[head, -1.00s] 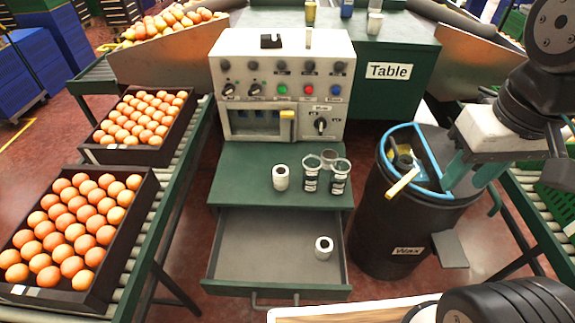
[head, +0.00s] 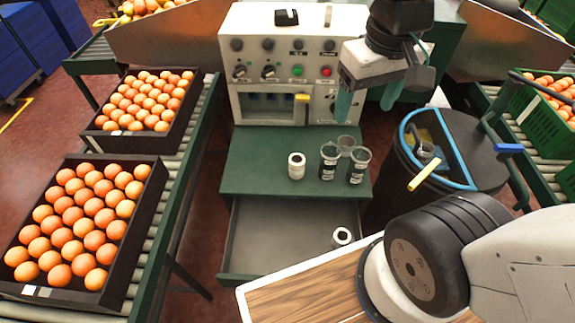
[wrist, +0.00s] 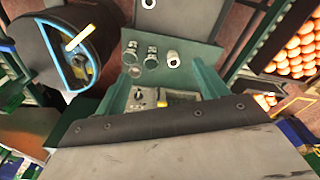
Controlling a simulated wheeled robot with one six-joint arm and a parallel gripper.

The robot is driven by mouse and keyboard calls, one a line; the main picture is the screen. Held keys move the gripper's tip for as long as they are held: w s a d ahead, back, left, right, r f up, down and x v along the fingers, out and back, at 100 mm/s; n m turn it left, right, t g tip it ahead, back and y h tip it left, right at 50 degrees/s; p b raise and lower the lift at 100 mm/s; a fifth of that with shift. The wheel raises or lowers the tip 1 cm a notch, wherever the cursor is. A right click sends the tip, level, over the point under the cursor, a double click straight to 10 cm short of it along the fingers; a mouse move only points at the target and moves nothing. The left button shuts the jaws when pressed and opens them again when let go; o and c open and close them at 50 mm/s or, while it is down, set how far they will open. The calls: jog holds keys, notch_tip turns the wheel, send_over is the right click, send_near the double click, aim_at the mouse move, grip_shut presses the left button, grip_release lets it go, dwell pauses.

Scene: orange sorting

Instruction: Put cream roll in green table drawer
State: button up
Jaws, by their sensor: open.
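The green table (head: 255,150) stands under the control machine, and its drawer (head: 275,235) is pulled open. A white roll with a dark centre (head: 297,166), likely a cream roll, stands on the tabletop; it also shows in the wrist view (wrist: 173,59). A second similar roll (head: 342,237) is inside the drawer near its right side, partly cut off by the wooden board. My gripper (head: 368,101) is open and empty, with its fingers apart in front of the machine's right side, above and behind the cups. In the wrist view its two green fingers (wrist: 158,78) stand either side of the machine panel.
Several clear cups with dark labels (head: 329,161) stand close to the right of the tabletop roll. A black barrel with a blue rim (head: 410,133) stands right of the table. Egg-like oranges fill crates (head: 165,130) on the left conveyor.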

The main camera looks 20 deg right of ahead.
jog(key=w+f, duration=0.7)
jog(key=w, duration=0.3)
jog(key=n+g, duration=0.1)
jog(key=n, duration=0.1)
send_near(297, 160)
notch_tip(297, 160, down, 8)
jog(key=shift+w+d+r, duration=0.1)
jog(key=shift+w+r, duration=0.05)
jog(key=shift+w+f, duration=0.15)
jog(key=shift+f, duration=2.55)
jog(key=c, duration=1.1)
jog(key=shift+c, duration=0.2)
